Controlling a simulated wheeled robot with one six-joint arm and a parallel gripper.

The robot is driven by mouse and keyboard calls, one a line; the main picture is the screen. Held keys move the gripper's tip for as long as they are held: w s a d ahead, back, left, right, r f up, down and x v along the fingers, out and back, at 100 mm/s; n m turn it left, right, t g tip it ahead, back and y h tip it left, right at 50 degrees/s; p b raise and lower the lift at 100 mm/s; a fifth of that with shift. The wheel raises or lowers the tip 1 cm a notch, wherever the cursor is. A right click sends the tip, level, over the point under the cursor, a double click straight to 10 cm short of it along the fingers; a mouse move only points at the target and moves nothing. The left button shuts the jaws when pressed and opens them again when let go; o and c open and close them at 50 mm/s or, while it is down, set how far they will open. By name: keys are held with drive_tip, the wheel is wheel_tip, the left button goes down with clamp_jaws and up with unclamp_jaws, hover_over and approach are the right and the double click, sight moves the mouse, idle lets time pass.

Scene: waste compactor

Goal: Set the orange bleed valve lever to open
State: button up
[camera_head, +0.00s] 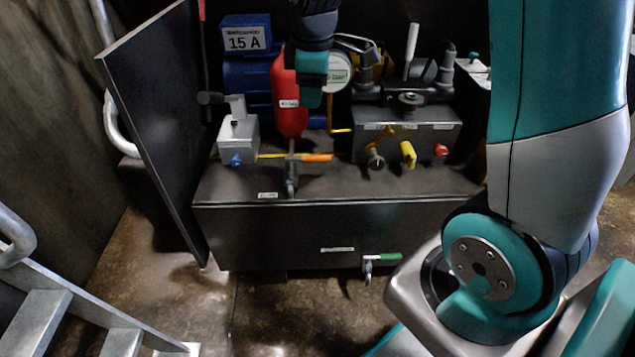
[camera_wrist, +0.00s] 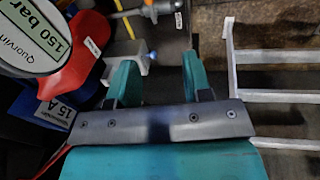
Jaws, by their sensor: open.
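The orange lever (camera_head: 317,158) lies roughly crosswise on top of the tank, pointing right from a small grey valve (camera_head: 291,175) below the red bottle (camera_head: 287,95). In the wrist view the grey valve (camera_wrist: 160,8) shows at the top edge, and a bit of orange (camera_wrist: 119,5) beside it is cut off. My gripper (camera_head: 312,95) hangs in front of the red bottle, above and apart from the lever. In the wrist view my gripper (camera_wrist: 160,78) has its two teal fingers spread with nothing between them.
A grey box with a blue knob (camera_head: 236,159) stands left of the lever. A manifold block (camera_head: 405,135) with yellow and red knobs stands right. A dark panel (camera_head: 155,130) stands at left. A green-handled valve (camera_head: 382,257) is on the tank front. Metal steps (camera_head: 60,305) are lower left.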

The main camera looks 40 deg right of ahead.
drive_tip(key=b, duration=0.2)
approach(318, 157)
drive_tip(key=shift+h, duration=0.3)
drive_tip(key=f+b, duration=0.2)
drive_tip(key=f, duration=0.1)
drive_tip(key=w+f+b, duration=0.1)
drive_tip(key=f+b, duration=0.1)
drive_tip(key=f, duration=0.1)
drive_tip(key=f+b, duration=0.2)
drive_tip(key=f, duration=0.1)
drive_tip(key=shift+w+d, duration=0.25)
drive_tip(key=shift+w, duration=0.05)
clamp_jaws()
